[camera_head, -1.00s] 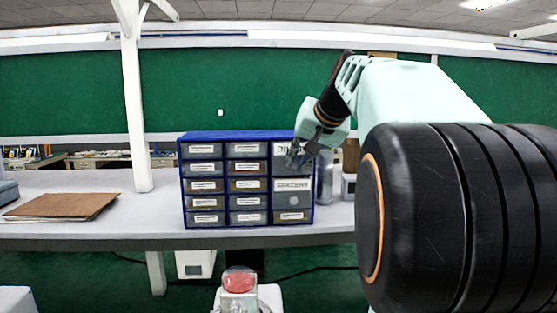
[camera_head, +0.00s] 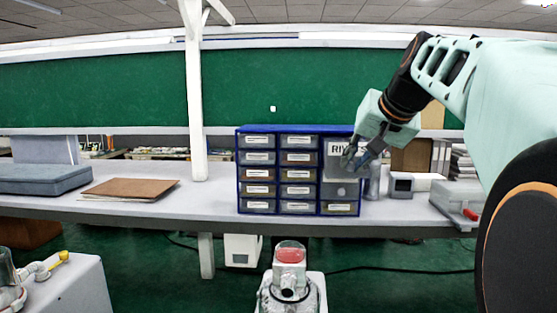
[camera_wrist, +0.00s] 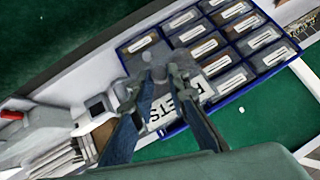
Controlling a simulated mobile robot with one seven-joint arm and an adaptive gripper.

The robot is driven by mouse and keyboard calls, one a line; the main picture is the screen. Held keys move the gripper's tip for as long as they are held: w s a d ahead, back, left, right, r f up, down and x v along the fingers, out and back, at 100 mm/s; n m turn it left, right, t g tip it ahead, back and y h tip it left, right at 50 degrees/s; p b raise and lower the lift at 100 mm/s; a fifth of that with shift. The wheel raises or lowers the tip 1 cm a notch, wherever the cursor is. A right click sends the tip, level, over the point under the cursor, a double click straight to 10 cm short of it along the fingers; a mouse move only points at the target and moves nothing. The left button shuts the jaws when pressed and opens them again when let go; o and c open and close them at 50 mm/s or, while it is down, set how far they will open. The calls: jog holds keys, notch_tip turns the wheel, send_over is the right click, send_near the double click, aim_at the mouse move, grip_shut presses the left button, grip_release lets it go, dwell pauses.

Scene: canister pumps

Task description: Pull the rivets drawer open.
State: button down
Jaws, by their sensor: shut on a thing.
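The blue-framed drawer cabinet (camera_head: 238,170) stands on the bench. Its rivets drawer (camera_head: 334,168) is at the top of the right column, with part of a large "RIV" label showing. The handle itself is hidden by the fingers.
A clear container (camera_head: 372,182) and a small grey device (camera_head: 401,185) stand right of the cabinet. Binders (camera_head: 438,157) are farther back. A brown folder (camera_head: 130,188) lies on the bench to the left. A red-topped machine (camera_head: 290,257) stands on the floor in front.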

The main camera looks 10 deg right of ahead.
jog(key=c, duration=1.8)
grip_release()
jog(key=shift+c, duration=0.2)
jog(key=shift+r, duration=0.1)
notch_tip(320, 180, up, 10)
